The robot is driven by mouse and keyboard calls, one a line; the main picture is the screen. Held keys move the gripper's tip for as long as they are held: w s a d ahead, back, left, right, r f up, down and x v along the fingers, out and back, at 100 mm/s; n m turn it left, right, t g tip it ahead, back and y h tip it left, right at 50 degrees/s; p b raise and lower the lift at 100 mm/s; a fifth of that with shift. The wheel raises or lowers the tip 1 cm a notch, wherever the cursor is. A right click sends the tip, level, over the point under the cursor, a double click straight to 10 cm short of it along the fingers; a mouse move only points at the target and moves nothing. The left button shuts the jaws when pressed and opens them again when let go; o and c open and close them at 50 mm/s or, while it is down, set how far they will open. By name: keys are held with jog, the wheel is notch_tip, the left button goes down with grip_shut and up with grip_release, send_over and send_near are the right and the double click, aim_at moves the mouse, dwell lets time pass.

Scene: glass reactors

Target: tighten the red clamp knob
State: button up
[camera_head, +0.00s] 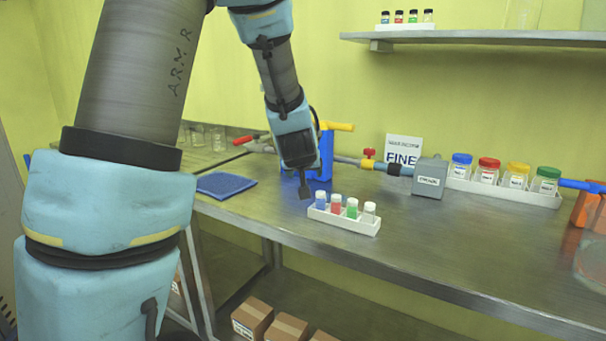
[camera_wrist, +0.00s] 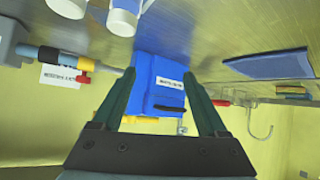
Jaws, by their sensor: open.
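The red clamp knob (camera_head: 368,153) sits on top of the pipe between the blue box (camera_head: 327,152) and the grey box (camera_head: 430,178). In the wrist view, where the scene is upside down, the red knob (camera_wrist: 83,78) shows left of my fingers. My gripper (camera_head: 304,190) is over the bench, in front of the blue box and left of the knob, apart from it. In the wrist view my gripper (camera_wrist: 158,78) has its two green fingers spread, with the blue box (camera_wrist: 160,75) in the gap beyond. Nothing is held.
A white rack (camera_head: 345,224) of small vials stands just right of my gripper. A larger rack (camera_head: 500,193) of jars is at the back right. A blue mat (camera_head: 225,185) lies to the left. A shelf (camera_head: 470,37) hangs above. The front right of the bench is clear.

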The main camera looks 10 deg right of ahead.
jog(key=shift+a, duration=0.25)
